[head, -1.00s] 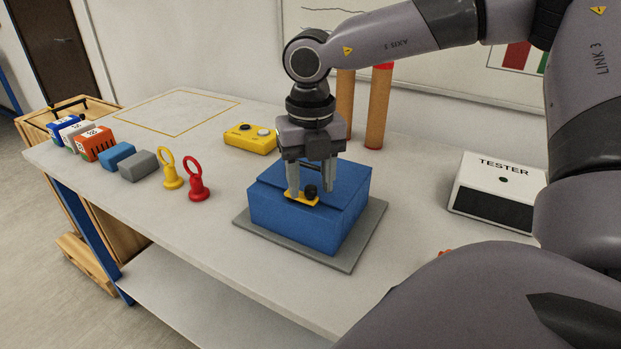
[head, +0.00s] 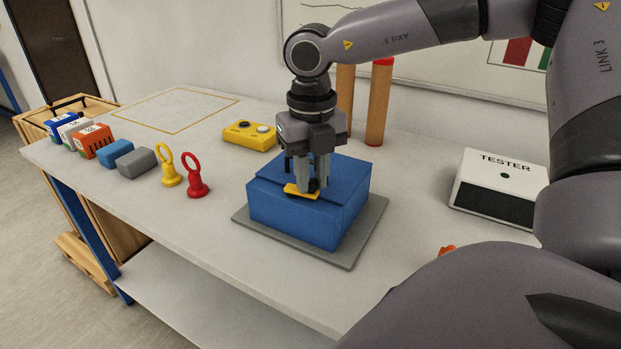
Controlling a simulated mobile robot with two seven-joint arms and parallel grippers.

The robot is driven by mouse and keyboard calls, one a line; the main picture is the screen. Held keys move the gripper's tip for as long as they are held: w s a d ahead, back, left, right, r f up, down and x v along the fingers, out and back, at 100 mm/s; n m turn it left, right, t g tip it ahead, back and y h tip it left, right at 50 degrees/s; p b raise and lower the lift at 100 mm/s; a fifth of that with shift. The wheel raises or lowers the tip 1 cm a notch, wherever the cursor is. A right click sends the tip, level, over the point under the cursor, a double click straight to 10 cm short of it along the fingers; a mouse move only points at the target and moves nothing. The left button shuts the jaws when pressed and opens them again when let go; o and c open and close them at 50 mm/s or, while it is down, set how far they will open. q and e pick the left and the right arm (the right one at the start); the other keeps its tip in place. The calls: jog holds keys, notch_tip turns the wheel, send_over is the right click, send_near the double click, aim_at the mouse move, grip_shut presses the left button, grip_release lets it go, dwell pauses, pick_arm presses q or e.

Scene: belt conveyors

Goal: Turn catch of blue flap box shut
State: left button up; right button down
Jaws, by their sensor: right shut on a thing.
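The blue flap box (head: 288,218) stands on a grey mat near the middle of the table, with its flap down on top. Its yellow catch (head: 296,191) lies at the front edge of the flap and carries a black knob. My right gripper (head: 313,187) points straight down over the box's front edge. It is shut on the catch's black knob, which its fingers mostly hide. My left gripper is not in view.
The grey mat (head: 352,255) lies under the box. A yellow button box (head: 248,135) stands behind it, and yellow (head: 169,170) and red (head: 195,178) ring-topped pieces stand to the left. A white tester (head: 500,183) is at right.

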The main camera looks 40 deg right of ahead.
jog(key=n, duration=0.1)
jog(key=n+b, duration=0.1)
jog(key=shift+w+d+n, duration=0.25)
jog(key=shift+d+n, duration=0.15)
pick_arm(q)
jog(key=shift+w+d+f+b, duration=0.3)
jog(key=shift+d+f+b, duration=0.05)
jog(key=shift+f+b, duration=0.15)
pick_arm(e)
jog(key=shift+w+d+n, duration=0.15)
jog(key=shift+n, duration=0.65)
jog(key=c, duration=1)
grip_release()
jog(key=shift+r, duration=0.1)
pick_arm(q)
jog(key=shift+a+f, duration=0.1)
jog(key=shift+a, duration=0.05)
